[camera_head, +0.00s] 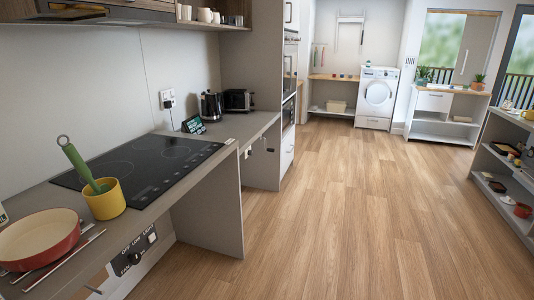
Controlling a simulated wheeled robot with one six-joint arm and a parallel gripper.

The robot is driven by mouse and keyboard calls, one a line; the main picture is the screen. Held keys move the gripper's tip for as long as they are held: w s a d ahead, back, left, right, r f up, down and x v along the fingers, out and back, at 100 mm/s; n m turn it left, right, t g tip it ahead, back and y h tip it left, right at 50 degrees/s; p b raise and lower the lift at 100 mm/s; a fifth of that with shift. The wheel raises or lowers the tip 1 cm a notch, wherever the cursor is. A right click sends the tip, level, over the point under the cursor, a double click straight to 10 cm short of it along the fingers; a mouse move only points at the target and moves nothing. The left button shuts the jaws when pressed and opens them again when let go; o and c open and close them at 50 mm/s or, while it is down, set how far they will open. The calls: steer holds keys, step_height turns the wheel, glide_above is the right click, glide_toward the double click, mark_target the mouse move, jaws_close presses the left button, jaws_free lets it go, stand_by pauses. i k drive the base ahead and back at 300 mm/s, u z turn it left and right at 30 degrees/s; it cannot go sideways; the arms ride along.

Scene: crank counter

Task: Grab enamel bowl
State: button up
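A wide round bowl (42,238), red outside and cream inside, sits at the near left end of the counter. It looks like the enamel bowl. Its left side is cut off by the picture's edge, and it appears empty. Thin utensils (62,262) lie on the counter along its front and right side, partly hidden by it. My gripper is not in view.
A yellow cup (104,203) holding a green-handled tool (78,165) stands right of the bowl, beside the black cooktop (140,168). A control panel with a knob (135,258) is on the counter front. The wooden floor (350,200) is clear; a shelf unit (505,185) stands right.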

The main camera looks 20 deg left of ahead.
mark_target(37, 240)
steer(key=u, duration=0.3)
steer(key=i, duration=1.35)
steer(key=u, duration=1.6)
steer(key=i, duration=1.1)
steer(key=u, duration=0.75)
